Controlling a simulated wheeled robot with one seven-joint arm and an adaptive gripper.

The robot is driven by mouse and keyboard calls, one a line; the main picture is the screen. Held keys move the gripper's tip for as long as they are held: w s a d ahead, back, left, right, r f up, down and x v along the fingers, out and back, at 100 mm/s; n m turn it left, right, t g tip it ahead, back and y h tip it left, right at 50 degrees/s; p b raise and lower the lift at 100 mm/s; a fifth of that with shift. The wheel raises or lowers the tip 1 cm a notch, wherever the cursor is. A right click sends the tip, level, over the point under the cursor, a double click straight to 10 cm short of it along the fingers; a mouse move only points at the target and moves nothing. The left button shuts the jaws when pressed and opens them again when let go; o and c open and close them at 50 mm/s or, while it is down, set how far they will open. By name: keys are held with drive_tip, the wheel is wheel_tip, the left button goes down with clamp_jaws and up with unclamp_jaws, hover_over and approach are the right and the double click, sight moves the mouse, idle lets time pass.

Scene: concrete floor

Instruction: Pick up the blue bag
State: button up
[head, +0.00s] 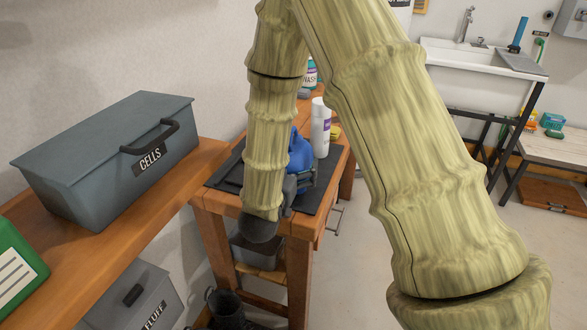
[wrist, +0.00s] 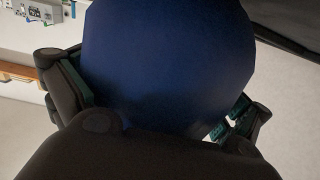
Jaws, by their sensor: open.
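The blue bag (head: 300,152) stands on a dark mat (head: 226,176) on a small wooden table, partly hidden behind my arm in the head view. In the wrist view the blue bag (wrist: 165,60) fills the middle, very close, as a dark blue rounded shape. My gripper (wrist: 160,108) is open, with one finger on the left of the bag and one on the right. The left finger overlaps the bag's edge in the picture; I cannot tell whether either finger touches it. In the head view my gripper (head: 298,184) is mostly hidden beside the bag.
A white bottle (head: 320,128) stands just right of the bag, with another bottle (head: 310,74) behind. A grey box labelled CELLS (head: 95,165) sits on a wooden shelf (head: 120,245) at left. A sink (head: 480,75) stands at back right.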

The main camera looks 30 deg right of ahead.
drive_tip(key=c, duration=1)
drive_tip(key=shift+c, duration=0.3)
drive_tip(key=shift+r, duration=0.1)
drive_tip(key=shift+r, duration=0.25)
drive_tip(key=shift+c, duration=1.2)
drive_tip(key=shift+r, duration=0.4)
wheel_tip(320, 180, up, 2)
drive_tip(key=shift+r+p, duration=0.2)
drive_tip(key=shift+p, duration=0.2)
drive_tip(key=s+a+p, duration=0.1)
drive_tip(key=s+p, duration=0.2)
drive_tip(key=s, duration=0.2)
drive_tip(key=s+a+p, duration=0.2)
drive_tip(key=s+p, duration=0.2)
drive_tip(key=s, duration=0.1)
drive_tip(key=s+a+r+p, duration=0.1)
drive_tip(key=s+p, duration=0.2)
drive_tip(key=s, duration=0.2)
drive_tip(key=shift+s+a+p, duration=0.15)
drive_tip(key=shift+a+p, duration=0.05)
drive_tip(key=shift+p, duration=0.15)
